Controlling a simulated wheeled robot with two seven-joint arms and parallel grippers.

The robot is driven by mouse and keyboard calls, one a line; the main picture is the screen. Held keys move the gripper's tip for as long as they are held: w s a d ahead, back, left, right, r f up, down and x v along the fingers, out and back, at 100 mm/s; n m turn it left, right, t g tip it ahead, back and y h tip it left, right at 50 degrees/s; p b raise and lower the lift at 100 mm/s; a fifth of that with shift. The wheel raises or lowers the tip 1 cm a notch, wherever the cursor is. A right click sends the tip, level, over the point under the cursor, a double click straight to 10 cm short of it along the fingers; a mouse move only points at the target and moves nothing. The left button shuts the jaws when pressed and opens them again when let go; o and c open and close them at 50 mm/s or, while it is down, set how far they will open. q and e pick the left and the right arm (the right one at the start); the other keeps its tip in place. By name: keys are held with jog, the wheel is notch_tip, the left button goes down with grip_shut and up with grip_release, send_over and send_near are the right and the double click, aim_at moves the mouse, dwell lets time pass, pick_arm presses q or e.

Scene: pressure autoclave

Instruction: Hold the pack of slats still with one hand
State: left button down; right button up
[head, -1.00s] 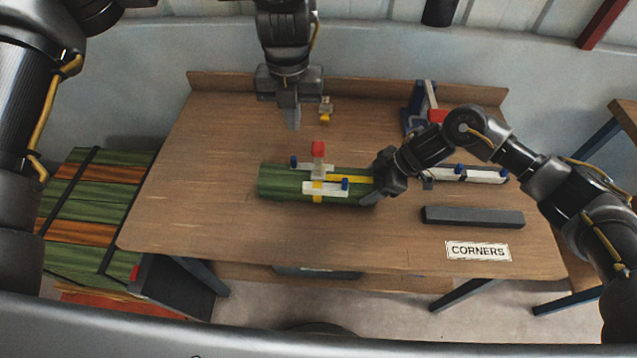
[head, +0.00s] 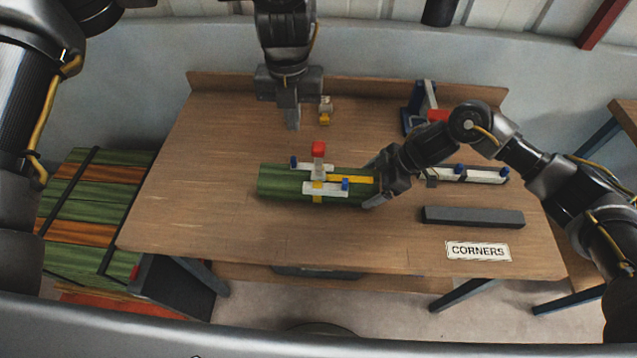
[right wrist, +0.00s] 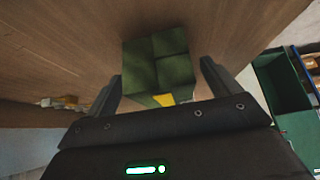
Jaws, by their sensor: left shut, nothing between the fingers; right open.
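The pack of green slats (head: 280,183) lies on the wooden table in the head view, with yellow strapping and white pieces with blue knobs on it. Its square end (right wrist: 158,60) shows in the right wrist view. My right gripper (head: 372,184) is open at the pack's right end; in the wrist view its fingers (right wrist: 160,82) stand on either side of the pack, with a gap showing on the right. My left gripper (head: 293,122) is shut and empty, pointing down behind the pack and apart from it.
A small yellow and white piece (head: 325,112) stands beside my left gripper. A dark grey bar (head: 472,217) and a CORNERS label (head: 478,251) lie at the right front. A white rail with blue knobs (head: 482,175) is behind the bar. The table's left and front are clear.

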jog(key=v, duration=1.1)
